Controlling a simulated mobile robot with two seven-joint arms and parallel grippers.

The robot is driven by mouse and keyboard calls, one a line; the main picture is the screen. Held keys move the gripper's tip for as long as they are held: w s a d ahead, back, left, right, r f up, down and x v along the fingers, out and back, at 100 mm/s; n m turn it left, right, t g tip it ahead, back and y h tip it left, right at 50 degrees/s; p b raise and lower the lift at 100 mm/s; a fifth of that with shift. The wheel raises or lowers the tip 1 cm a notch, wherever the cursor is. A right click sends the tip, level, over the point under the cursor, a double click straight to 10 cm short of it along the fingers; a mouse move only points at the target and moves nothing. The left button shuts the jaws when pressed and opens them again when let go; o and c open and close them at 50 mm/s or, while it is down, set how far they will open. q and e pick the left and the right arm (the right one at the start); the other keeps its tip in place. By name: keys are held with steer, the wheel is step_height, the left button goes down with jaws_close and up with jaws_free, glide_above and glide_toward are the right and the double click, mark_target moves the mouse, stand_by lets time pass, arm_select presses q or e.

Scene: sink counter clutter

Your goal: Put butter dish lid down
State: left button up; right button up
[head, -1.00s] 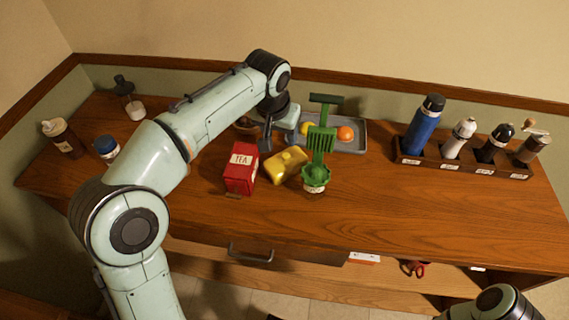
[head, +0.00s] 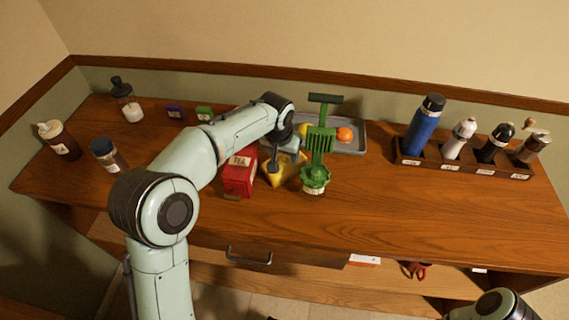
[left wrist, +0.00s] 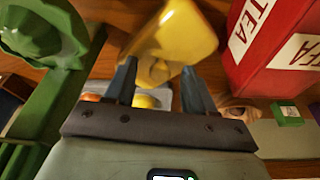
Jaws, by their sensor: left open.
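The yellow butter dish lid (head: 279,180) is at the middle of the counter, between the red tea box and the green juicer-like item. My left gripper (head: 284,157) is directly over it and hides part of it. In the left wrist view the lid (left wrist: 182,32) is just beyond my open fingers (left wrist: 159,72), with its small knob between the fingertips. I cannot tell whether the fingers touch it. The lid's underside is hidden. My right gripper is out of view.
The red tea box (head: 239,178) stands close on the left and the green juicer-like item (head: 315,181) close on the right. A grey tray (head: 352,146) with round fruit is behind. A rack (head: 465,165) holds several bottles and grinders. The right front counter is clear.

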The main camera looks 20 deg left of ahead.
arm_select(q)
jaws_close()
steer(key=shift+r, duration=0.1)
